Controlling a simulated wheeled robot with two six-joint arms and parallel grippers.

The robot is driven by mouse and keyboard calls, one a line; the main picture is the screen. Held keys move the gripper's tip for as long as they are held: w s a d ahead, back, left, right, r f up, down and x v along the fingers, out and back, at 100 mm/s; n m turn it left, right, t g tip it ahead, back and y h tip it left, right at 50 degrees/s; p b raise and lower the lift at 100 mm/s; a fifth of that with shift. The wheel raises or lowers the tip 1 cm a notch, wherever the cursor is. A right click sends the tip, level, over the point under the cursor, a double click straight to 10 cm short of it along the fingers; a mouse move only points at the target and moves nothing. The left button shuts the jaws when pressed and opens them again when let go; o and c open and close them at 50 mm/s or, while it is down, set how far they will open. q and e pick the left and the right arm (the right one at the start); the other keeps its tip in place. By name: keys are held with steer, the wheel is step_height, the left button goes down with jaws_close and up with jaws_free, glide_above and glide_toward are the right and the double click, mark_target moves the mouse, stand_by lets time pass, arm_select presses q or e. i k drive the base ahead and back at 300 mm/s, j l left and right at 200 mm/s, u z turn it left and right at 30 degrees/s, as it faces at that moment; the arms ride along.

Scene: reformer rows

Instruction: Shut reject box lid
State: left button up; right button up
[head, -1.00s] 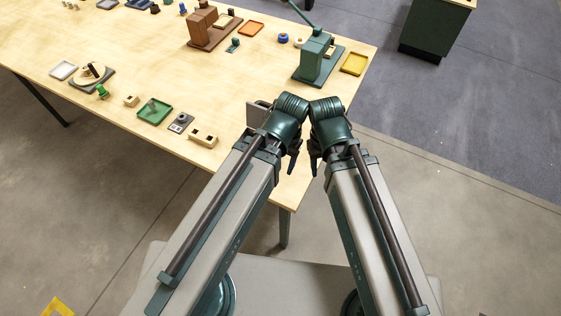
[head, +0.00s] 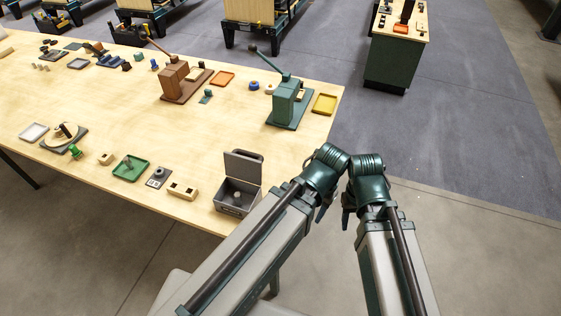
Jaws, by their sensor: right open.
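The reject box (head: 231,210) is a small dark grey box at the near right edge of the table. Its lid (head: 243,168) stands raised at the back, and the box is open. Something small and pale lies inside. My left gripper (head: 322,212) hangs to the right of the box, past the table edge, apart from it; its jaws are not clear. My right gripper (head: 347,216) hangs farther right, beyond the table edge, open and apart from the box and lid.
Left of the box are a wooden block with holes (head: 182,190), a grey plate (head: 158,177) and a green tray (head: 131,168). A green lever press (head: 286,102) and yellow tray (head: 324,104) stand farther back. The tabletop (head: 205,140) between is clear.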

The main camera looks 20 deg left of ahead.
mark_target(241, 164)
steer(key=i+z, duration=0.1)
steer(key=z, duration=0.65)
steer(key=i, duration=3.2)
steer(key=i+u, duration=0.1)
steer(key=u, duration=4.55)
steer(key=i+j+u, duration=0.15)
steer(key=i+j, duration=0.1)
steer(key=j, duration=0.1)
